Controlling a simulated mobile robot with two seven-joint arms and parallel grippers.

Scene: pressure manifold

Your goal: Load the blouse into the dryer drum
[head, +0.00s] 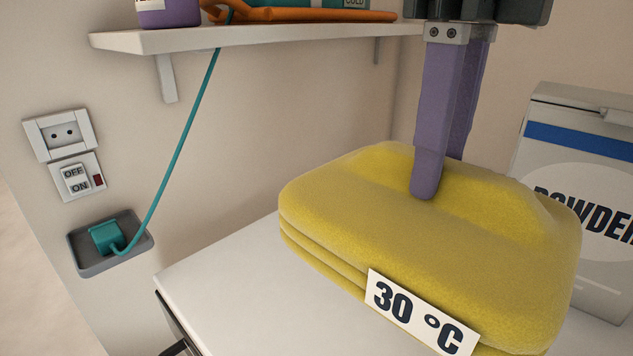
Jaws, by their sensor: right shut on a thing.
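A yellow folded blouse (350,215) lies as a thick stack on a white top at the right of the head view. A white tag reading "30 °C" (418,312) sits on its front side. My right gripper (438,178) comes down from above with purple fingers and is shut on the blouse. The near fingertip presses into the upper face, and the far finger's tip is hidden behind the fold. No dryer drum shows. My left gripper is out of the picture.
A white box marked "POWDER" (585,205) stands close behind the blouse at the right. A wall shelf (250,36) holds a purple container (168,14) and an orange item (300,15). A teal cord (183,135) runs to a plug (106,238). The white top (225,285) is clear left of the blouse.

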